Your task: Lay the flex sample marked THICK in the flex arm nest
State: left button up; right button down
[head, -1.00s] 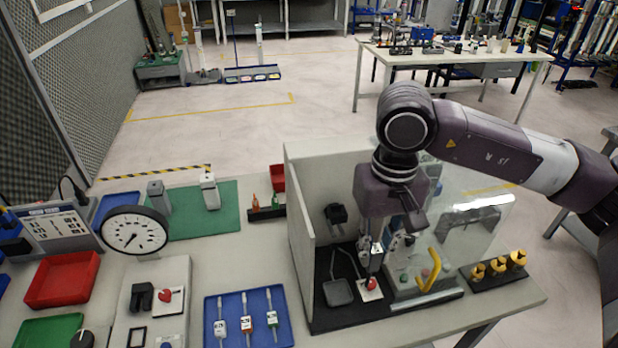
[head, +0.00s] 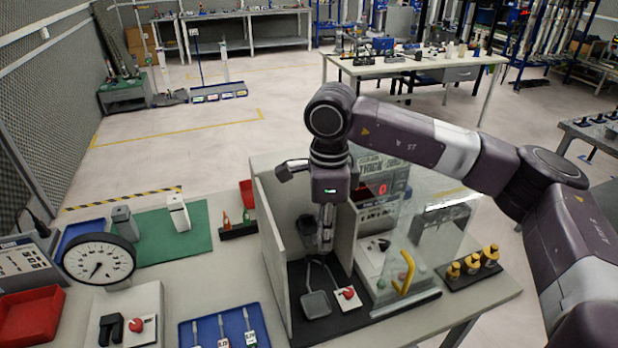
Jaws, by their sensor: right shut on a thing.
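My right gripper (head: 325,243) points down inside the walled booth at the centre. It is shut on a slim pale thing that looks like a flex sample, mostly hidden by the fingers; its marking is not readable. The fingers are close to a black fixture (head: 307,230) at the booth's back. I cannot tell whether they touch it or whether it is the flex arm nest. More slim, labelled samples (head: 223,331) lie in a blue tray (head: 184,334) at the bottom; their labels are too small to read. My left gripper is out of view.
A grey square pad (head: 315,304) and a red knob (head: 348,293) lie in front. Brass pieces (head: 471,264) stand right. A dial gauge (head: 98,259) stands left. A green mat (head: 165,240) has bare room.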

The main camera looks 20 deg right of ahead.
jog(key=w+r+m+p, duration=0.1)
jog(key=w+m, duration=0.1)
jog(key=m, duration=0.6)
jog(key=w+r+m+p, duration=0.2)
jog(key=m, duration=0.6)
jog(key=w+r+m+p, duration=0.1)
jog(key=w+r+m, duration=0.1)
jog(key=m, duration=0.6)
jog(key=shift+w+a+r+p, duration=0.1)
jog(key=shift+a+p, duration=0.25)
jog(key=shift+a, duration=0.05)
jog(key=m, duration=0.2)
jog(key=w+r+m, duration=0.1)
jog(key=m, duration=0.2)
jog(key=m+p, duration=0.1)
jog(key=m, duration=0.2)
jog(key=shift+w+r, duration=0.15)
jog(key=shift+w, duration=0.15)
jog(key=shift+f+b, duration=1.7)
jog(key=shift+f, duration=0.55)
